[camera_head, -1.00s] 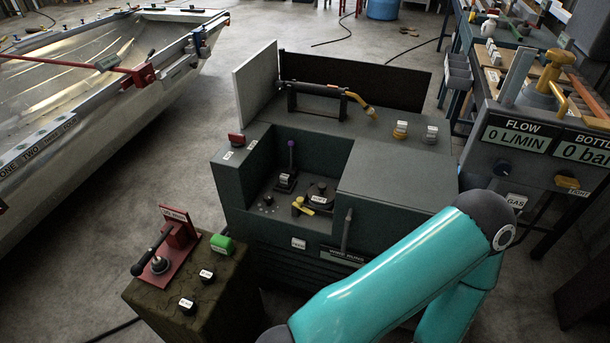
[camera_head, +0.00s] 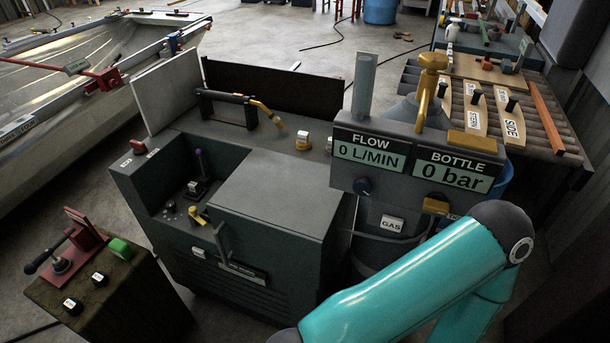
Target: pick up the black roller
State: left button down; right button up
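I cannot make out a black roller for certain. Small dark upright pieces (camera_head: 511,103) stand on the labelled wooden boards (camera_head: 472,112) on the rack at the right, but their kind is too small to tell. More small tools (camera_head: 489,33) lie on the bench behind, also too small to name. A teal arm link of mine crosses the lower right of the head view. Neither of my grippers shows.
A dark green machine cabinet (camera_head: 268,192) with a torch (camera_head: 228,97) on top fills the middle. The gas panel (camera_head: 415,158) stands right of it, before the rack. A pedestal (camera_head: 120,300) with a red bracket is at lower left. Open floor (camera_head: 270,45) lies behind.

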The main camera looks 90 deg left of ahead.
aim_at(194, 191)
jog(key=z, duration=0.95)
jog(key=i, duration=0.25)
jog(key=u, duration=3.4)
jog(key=i, duration=0.2)
jog(key=u, duration=1.95)
jog(key=k, duration=0.55)
jog(key=u, duration=0.3)
jog(key=i, duration=1.55)
jog(key=z, duration=0.3)
